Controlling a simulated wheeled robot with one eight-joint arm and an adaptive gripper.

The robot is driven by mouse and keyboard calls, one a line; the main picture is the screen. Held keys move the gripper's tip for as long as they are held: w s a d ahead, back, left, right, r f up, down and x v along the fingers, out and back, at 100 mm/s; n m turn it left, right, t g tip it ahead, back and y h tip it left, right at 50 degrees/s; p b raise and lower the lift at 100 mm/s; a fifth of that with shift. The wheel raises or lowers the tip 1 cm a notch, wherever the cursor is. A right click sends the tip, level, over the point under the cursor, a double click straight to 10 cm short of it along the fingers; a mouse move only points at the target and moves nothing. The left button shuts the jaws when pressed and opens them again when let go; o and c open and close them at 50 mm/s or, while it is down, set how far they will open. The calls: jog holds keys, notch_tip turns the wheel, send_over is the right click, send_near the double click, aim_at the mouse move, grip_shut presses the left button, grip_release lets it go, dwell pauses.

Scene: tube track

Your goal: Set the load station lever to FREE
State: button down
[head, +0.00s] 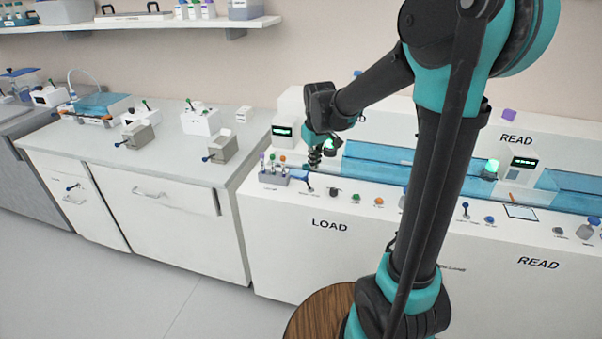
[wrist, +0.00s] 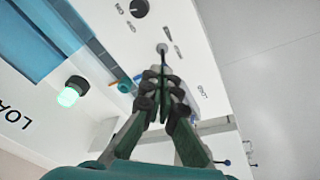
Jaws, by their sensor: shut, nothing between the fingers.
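A tube rack (head: 284,178) with several capped tubes stands left of the lever. A black knob (head: 334,193) and a green button (head: 355,198) lie to its right. The lit green lamp (wrist: 72,92) and the blue track (wrist: 45,40) are behind the panel controls.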

jog(key=w+a+r+n, duration=0.1)
jog(key=w+a+n, duration=0.1)
jog(key=w+a, duration=0.4)
jog(key=shift+w+a, duration=0.3)
jog(key=shift+w, duration=0.1)
jog(key=x, duration=1)
jog(key=shift+s+f, duration=0.15)
jog(key=shift+f, duration=0.05)
jog(key=shift+s+d+r, duration=0.2)
jog(key=shift+s+d, duration=0.2)
jog(key=shift+s, duration=0.1)
jog(key=shift+s+d+r, duration=0.2)
jog(key=shift+s+d, duration=0.15)
jog(key=shift+s, duration=0.1)
jog(key=shift+s+d+r, duration=0.15)
jog(key=shift+s+d, duration=0.35)
jog(key=shift+s, duration=0.15)
jog(key=shift+d+r+y, duration=0.15)
jog(key=shift+d+y, duration=0.05)
jog(key=shift+y, duration=0.1)
